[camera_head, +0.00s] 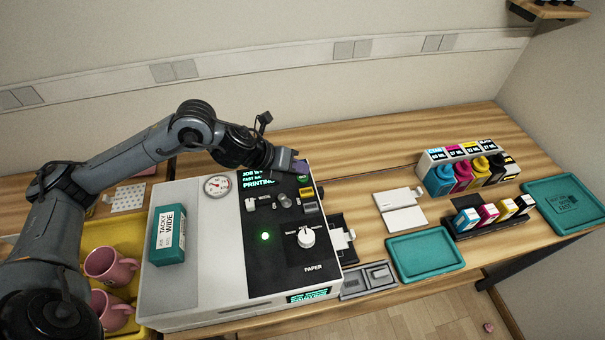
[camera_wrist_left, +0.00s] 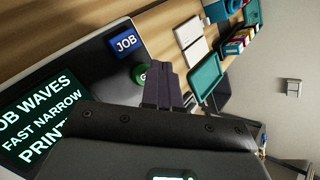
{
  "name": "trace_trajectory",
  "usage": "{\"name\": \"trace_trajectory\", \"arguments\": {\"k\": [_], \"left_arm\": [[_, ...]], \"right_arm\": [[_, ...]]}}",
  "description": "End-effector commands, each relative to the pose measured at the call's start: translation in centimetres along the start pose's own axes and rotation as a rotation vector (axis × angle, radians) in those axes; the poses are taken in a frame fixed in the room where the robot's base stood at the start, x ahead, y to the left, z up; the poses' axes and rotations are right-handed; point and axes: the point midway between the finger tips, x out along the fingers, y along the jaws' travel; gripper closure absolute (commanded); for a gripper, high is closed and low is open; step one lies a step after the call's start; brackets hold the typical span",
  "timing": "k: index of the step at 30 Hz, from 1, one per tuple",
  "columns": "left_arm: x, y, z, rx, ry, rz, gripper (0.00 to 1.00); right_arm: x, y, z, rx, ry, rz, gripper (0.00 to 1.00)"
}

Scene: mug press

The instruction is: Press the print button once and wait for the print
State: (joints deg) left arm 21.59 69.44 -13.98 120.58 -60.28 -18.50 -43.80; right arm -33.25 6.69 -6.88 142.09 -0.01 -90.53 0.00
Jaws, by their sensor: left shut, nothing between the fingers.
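The press (camera_head: 185,285) is a white machine with a black control panel (camera_head: 265,285). Its screen (camera_head: 257,180) shows "JOB W…", "FAST NA…" and "PRINTING", partly covered by my arm; the left wrist view shows the screen (camera_wrist_left: 38,125) reading "…OB WAVES", "FAST NARROW", "PRIN…". A green button (camera_wrist_left: 138,73), its label partly hidden, sits beside a blue JOB button (camera_wrist_left: 125,43). My left gripper (camera_head: 288,160) is shut and empty over the panel's back right corner. Its fingers (camera_wrist_left: 170,85) overlap the green button's edge; whether they touch it I cannot tell. My right gripper is not in view.
A green lamp (camera_head: 265,236), a white knob (camera_head: 307,237) and a gauge (camera_head: 217,186) are on the press. A teal box (camera_head: 171,235) lies on top. Pink mugs (camera_head: 110,266) sit in a yellow tray at left. Ink bottles (camera_head: 463,172) and a teal tray (camera_head: 425,253) stand right.

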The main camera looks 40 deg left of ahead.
Motion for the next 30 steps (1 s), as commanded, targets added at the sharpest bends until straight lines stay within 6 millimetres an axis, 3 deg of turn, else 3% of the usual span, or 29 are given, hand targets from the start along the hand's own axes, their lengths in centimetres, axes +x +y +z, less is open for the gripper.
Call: {"name": "trace_trajectory", "arguments": {"k": [14,30], "left_arm": [[-0.3,-0.2,0.2,0.000,0.000,0.000,1.00],[-3.5,-2.5,2.5,0.000,0.000,0.000,1.00]], "right_arm": [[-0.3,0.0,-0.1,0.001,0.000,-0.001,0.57],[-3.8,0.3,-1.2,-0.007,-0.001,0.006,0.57]]}}
